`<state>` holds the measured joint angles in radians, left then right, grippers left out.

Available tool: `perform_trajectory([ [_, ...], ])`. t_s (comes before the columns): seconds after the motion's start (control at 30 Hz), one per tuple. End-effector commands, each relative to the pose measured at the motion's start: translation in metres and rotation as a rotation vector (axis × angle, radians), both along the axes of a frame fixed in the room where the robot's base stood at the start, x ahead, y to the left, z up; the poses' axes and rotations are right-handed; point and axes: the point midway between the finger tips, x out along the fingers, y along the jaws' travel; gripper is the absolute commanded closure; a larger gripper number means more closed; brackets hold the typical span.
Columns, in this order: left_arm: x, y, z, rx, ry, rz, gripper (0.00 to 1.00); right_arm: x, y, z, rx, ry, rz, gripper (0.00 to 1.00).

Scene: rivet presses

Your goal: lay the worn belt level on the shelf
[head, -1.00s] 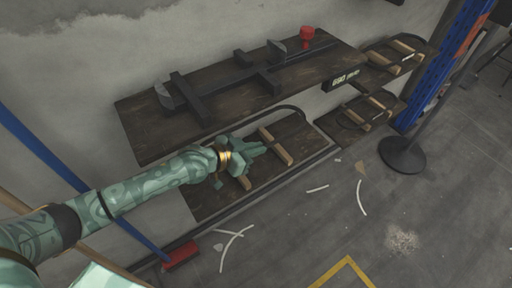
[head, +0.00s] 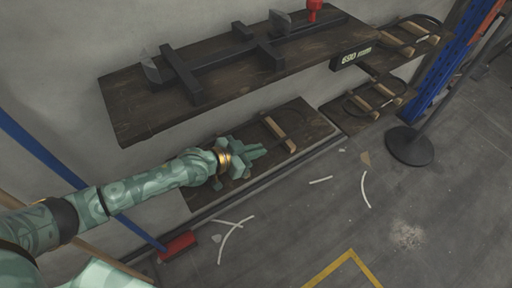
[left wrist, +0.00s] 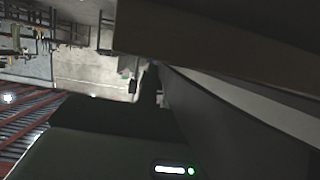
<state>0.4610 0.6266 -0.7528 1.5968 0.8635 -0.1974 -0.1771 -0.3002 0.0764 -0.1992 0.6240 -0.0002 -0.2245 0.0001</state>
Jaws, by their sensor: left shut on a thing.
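My left gripper (head: 255,153) is low over the left lower shelf (head: 313,122), below the upper plank. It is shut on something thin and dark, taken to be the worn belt. The belt itself is mostly hidden by the hand, and I cannot tell whether it lies level or touches the shelf. A short wooden block (head: 278,132) lies on this shelf just beyond the fingers. The left wrist view shows close dark surfaces, and I cannot make out the belt there. My right gripper is not in view.
The upper plank (head: 130,115) with dark metal bars and a red knob (head: 314,10) overhangs from behind. More shelves with dark loops and wooden blocks (head: 361,103) are at right, near a blue post (head: 428,90) and a round black base (head: 410,147). Pale strips litter the floor.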

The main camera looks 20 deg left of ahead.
Motion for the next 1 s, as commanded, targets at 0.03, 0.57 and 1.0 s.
perform_trajectory([
  [0.03,0.000,0.000,0.000,0.000,-0.001,0.000,1.00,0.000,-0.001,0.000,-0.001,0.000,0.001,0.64],
  [0.57,0.000,0.000,0.000,0.000,0.000,0.000,0.67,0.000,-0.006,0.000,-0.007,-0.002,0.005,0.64],
  [1.0,-0.027,0.022,0.019,0.006,-0.003,0.000,0.67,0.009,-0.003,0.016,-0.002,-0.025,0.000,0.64],
])
